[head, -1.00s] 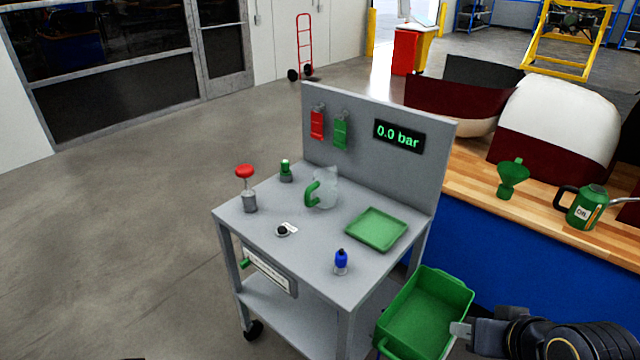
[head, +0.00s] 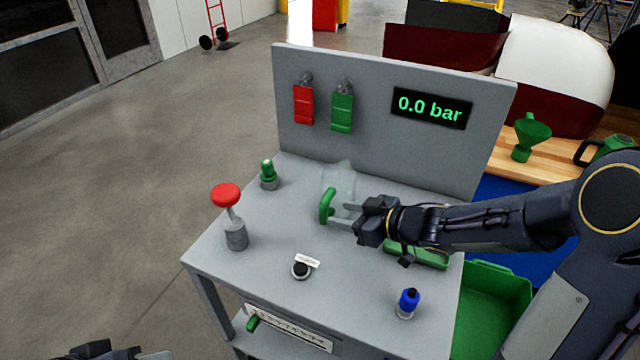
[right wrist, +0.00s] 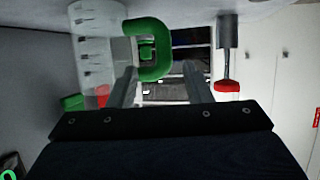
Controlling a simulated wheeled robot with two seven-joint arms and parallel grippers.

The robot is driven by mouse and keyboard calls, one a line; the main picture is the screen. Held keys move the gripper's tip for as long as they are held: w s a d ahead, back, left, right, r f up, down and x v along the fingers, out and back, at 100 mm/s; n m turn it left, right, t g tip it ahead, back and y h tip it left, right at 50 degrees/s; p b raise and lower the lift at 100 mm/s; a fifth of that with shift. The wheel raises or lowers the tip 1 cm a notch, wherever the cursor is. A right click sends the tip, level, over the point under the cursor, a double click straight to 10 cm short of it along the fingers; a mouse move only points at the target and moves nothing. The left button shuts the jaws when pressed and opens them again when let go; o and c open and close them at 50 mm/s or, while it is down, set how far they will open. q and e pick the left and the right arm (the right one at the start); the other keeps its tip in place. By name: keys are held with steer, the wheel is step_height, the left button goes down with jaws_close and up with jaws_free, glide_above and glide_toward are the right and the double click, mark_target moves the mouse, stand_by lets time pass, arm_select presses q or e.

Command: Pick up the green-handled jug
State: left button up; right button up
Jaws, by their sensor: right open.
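The jug (head: 342,180) is clear with a green handle (head: 326,207), and stands upright on the grey cart top near the back panel. My right gripper (head: 340,214) is open at the handle, its fingers reaching in from the right and partly covering the jug's lower body. In the right wrist view the clear jug (right wrist: 95,45) is at upper left, and its green handle (right wrist: 163,50) lies at or just beyond the gap between the open fingertips (right wrist: 160,72). I cannot tell if they touch it. Part of my left gripper (head: 110,352) shows at the bottom left edge; its jaws are unclear.
A green tray (head: 420,257) lies under my right forearm. The back panel (head: 400,150) rises behind the jug.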

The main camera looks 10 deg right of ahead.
mark_target(333, 200)
steer(key=x, duration=0.2)
steer(key=shift+w+a+f, duration=0.1)
steer(key=shift+a+f, duration=0.15)
steer(key=shift+a, duration=0.15)
steer(key=b+x, duration=0.1)
steer(key=x, duration=0.4)
steer(key=shift+w+a, duration=0.25)
steer(key=shift+a, duration=0.1)
jaws_close()
